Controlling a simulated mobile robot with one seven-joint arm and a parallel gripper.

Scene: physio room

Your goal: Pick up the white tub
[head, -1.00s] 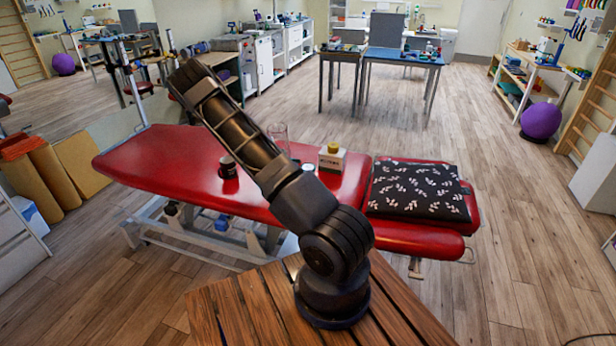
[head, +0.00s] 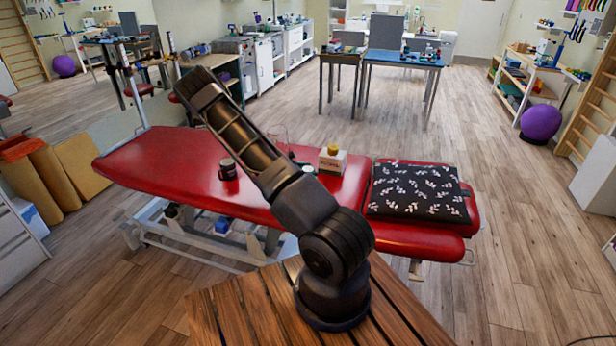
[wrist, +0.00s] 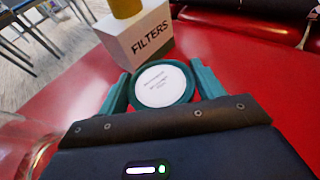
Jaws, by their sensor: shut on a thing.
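The white tub (wrist: 162,86) shows from above in the wrist view, with a round white printed lid inside a teal rim. My gripper (wrist: 160,72) has its teal fingers on either side of the tub and is shut on it. In the head view only a small white part of the tub (head: 308,169) shows beside my arm, over the red treatment table (head: 160,165). My arm hides most of the gripper there. Whether the tub touches the table cannot be told.
A white FILTERS box (wrist: 138,38) with a yellow thing on top (wrist: 126,8) stands just beyond the tub. A clear glass (head: 279,137) and a dark mug (head: 228,170) stand to the left. A black leaf-patterned cushion (head: 417,191) lies at the right.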

